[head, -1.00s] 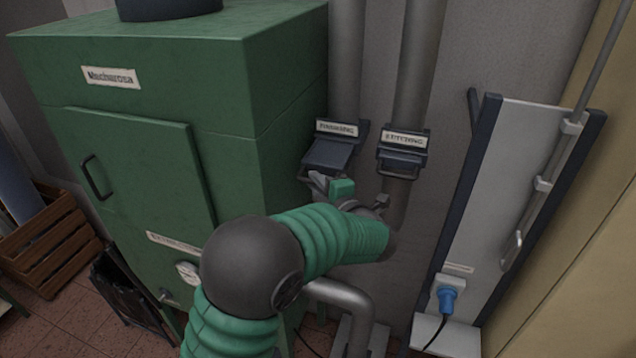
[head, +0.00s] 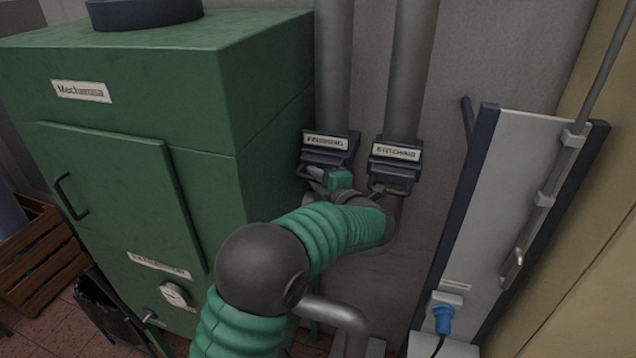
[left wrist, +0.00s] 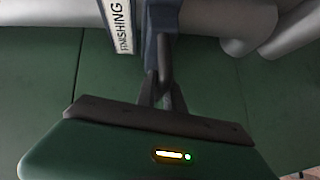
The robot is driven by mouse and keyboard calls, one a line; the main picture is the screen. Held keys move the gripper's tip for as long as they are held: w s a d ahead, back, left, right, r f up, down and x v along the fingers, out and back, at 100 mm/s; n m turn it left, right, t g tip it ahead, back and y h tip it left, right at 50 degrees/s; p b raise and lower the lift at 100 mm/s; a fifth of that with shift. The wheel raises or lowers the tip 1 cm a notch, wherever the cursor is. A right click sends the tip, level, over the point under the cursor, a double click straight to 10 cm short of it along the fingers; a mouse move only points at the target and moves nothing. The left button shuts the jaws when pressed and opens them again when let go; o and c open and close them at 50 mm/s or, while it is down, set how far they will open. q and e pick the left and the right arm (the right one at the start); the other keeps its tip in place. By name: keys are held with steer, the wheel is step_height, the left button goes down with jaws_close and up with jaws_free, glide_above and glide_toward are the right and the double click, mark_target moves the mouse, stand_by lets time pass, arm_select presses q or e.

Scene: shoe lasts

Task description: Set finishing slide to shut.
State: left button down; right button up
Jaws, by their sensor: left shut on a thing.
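The finishing slide (head: 326,157) sits in a dark housing on the left of two grey pipes, under a label reading FINISHING. Its plate shows only a little below the label. My left gripper (head: 314,177) is at its front edge, shut on its handle. In the left wrist view the dark handle (left wrist: 163,55) runs between the fingers (left wrist: 161,95), beside the FINISHING label (left wrist: 121,25). The fingers hide part of the handle in the head view. My right gripper is not in view.
The stitching slide (head: 393,170) is close on the right, on the neighbouring pipe. A green machine cabinet (head: 190,75) stands close on the left. A grey panel (head: 515,190) with a blue plug (head: 443,318) is on the wall at right.

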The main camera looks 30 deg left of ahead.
arm_select(q)
steer(key=shift+s+a+r, duration=0.1)
steer(key=shift+s+a, duration=0.1)
steer(key=shift+s, duration=0.05)
steer(key=c, duration=1.6)
jaws_free()
steer(key=shift+w, duration=0.1)
steer(key=shift+o, duration=0.7)
steer(key=shift+a, duration=0.15)
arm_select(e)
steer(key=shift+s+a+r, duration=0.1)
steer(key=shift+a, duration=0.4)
arm_select(q)
steer(key=shift+d, duration=0.35)
steer(key=b+v, duration=0.6)
steer(key=v, duration=1)
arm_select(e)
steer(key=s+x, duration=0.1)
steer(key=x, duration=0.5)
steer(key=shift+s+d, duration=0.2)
arm_select(q)
steer(key=shift+c, duration=0.4)
